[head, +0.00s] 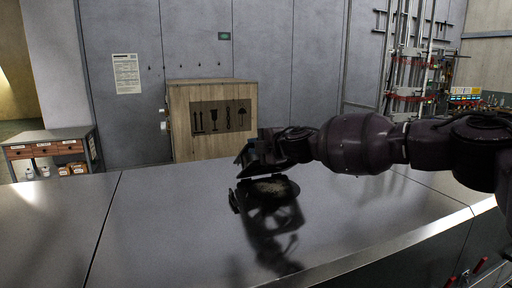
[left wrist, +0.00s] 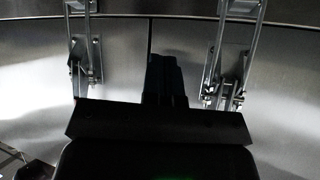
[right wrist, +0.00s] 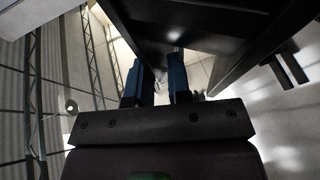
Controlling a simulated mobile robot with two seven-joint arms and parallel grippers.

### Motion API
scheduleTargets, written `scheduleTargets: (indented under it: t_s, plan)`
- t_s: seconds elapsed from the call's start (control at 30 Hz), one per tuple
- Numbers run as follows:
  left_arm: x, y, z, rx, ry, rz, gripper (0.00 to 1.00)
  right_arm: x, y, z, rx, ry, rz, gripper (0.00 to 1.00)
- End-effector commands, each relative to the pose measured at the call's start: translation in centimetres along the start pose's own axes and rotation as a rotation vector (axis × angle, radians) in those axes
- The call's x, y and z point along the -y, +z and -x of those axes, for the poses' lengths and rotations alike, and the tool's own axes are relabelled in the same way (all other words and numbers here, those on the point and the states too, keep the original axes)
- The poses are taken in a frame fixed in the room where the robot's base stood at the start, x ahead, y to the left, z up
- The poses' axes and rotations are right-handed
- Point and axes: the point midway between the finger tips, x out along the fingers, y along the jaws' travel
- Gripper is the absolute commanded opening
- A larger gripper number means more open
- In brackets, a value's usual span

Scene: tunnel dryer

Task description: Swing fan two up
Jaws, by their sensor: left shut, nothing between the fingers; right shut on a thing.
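A dark round-framed thing, likely fan two (head: 285,188), shows just under my right gripper (head: 250,158) in the head view, over the grey metal top. A dark shadow or reflection stretches below it. My right gripper is shut on a part of the fan. In the right wrist view its blue fingers (right wrist: 158,80) stand close together beneath a large dark panel (right wrist: 205,25); the gripped part is mostly hidden. My left gripper (left wrist: 165,80) is shut and empty in front of a metal surface in its wrist view. It is not in the head view.
The grey metal top (head: 165,220) is broad and clear at left. A wooden crate (head: 212,90) with handling marks stands behind it. A low bench (head: 50,150) with drawers is at far left. Metal brackets (left wrist: 230,65) flank my left fingers.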

Motion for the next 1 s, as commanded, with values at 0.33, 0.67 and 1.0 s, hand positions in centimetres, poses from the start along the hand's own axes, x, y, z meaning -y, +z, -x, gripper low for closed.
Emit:
scheduleTargets:
  t_s: [0.33, 0.67, 1.0]
  plan:
    - [0.0, 0.0, 0.0, 0.000, 0.000, 0.000, 0.00, -0.3, 0.0, 0.0, 0.002, 0.005, 0.002, 0.33]
    - [0.0, 0.0, 0.0, 0.000, 0.000, 0.000, 0.00, -0.1, 0.0, 0.0, 0.001, 0.003, 0.001, 0.33]
    - [0.0, 0.2, -0.3, -0.003, 0.000, 0.000, 0.00, -0.2, 0.1, 2.1, 0.003, 0.005, 0.002, 0.33]
